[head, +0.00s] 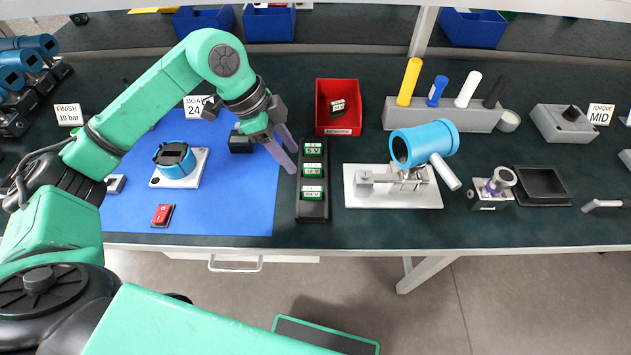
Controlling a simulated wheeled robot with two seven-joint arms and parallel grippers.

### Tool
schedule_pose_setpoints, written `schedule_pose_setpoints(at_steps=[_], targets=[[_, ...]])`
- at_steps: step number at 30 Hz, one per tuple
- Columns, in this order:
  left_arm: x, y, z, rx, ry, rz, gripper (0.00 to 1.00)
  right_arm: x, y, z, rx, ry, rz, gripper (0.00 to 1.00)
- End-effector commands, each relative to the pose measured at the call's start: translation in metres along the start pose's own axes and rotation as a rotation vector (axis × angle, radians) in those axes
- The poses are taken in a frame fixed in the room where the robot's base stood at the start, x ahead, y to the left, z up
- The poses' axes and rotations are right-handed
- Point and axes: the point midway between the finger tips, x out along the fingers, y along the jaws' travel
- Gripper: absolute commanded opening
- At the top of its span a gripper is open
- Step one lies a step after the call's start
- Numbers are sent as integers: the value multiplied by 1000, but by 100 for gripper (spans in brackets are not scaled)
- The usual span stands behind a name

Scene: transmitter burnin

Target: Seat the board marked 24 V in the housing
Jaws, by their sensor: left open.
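A black rack (312,210) holds three green boards with white labels: a far one (313,149), a middle one (313,170) and a near one (312,192). Their print is too small to read surely, so I cannot tell which is 24 V. Another green board (338,106) lies in the red bin (337,88). A blue housing (425,144) lies sideways in a clamp on a white plate (393,201), its open end facing left. My left gripper (293,160) is open and empty, just left of the rack's far end. My right gripper is out of view.
A blue mat (225,215) carries a blue round unit (175,158) on a white base, a black block (240,142) and a red switch (163,215). A grey stand (440,118) with coloured handles is behind the clamped housing. A black tray (542,186) lies right.

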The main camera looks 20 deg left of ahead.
Motion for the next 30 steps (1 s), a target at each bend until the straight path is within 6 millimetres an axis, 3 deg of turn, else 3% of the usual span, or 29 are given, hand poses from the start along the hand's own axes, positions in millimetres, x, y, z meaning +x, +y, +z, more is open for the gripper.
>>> schedule_pose_setpoints(at_steps=[3, 7, 16, 19, 24, 25, 29, 30], targets=[[32, 1, -1, -1, 0, 7, 52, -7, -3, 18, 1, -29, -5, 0], [58, 1, -1, 0, 2, 4, 52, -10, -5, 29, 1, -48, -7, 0], [106, 2, 5, 0, 2, 4, 52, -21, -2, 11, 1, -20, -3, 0], [117, 1, 5, 1, 2, 0, 52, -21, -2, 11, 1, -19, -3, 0], [119, 0, 6, 1, 1, -1, 52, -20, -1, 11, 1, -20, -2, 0], [119, 0, 6, 1, 1, -1, 49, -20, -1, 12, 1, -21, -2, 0], [119, 0, 6, 1, 1, -1, 0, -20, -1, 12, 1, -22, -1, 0], [119, 0, 6, 1, 1, -1, 0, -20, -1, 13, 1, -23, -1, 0]])
